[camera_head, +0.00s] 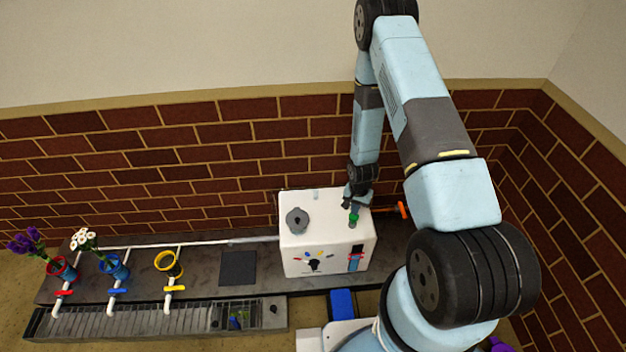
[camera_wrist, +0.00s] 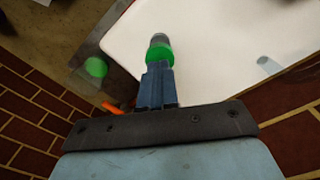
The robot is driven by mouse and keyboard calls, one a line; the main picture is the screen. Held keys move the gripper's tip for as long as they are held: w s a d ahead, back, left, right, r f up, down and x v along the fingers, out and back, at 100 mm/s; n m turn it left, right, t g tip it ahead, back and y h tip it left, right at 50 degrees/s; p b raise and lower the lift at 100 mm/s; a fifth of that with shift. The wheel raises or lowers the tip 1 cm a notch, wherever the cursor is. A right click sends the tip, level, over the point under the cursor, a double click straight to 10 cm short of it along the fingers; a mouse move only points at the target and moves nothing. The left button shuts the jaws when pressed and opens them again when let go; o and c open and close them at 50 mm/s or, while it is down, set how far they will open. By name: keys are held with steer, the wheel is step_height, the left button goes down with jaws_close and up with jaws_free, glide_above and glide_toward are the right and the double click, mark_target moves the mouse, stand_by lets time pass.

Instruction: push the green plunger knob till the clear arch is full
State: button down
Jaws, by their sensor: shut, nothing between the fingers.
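The green plunger knob (camera_head: 354,217) stands on the top right of a white box (camera_head: 325,235). My gripper (camera_head: 356,199) is shut and empty, with its fingertips right above or at the knob. In the wrist view, the green knob (camera_wrist: 160,54) shows just beyond the shut fingertips (camera_wrist: 160,68), with a grey part behind it. I cannot tell for sure whether they touch. A second green round spot (camera_wrist: 96,67) shows over a grey strip beside the box. I cannot make out the clear arch or how full it is.
The box bears a dark round part (camera_head: 297,220) on top and a black front knob (camera_head: 314,264). An orange handle (camera_head: 402,210) sticks out at its right. Flower pots, a yellow pot (camera_head: 168,262) and a dark pad (camera_head: 238,268) lie left. A brick wall stands close behind.

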steer(key=shift+f, duration=0.15)
steer(key=shift+f, duration=1.8)
steer(key=shift+r, duration=2.3)
steer(key=shift+f, duration=0.15)
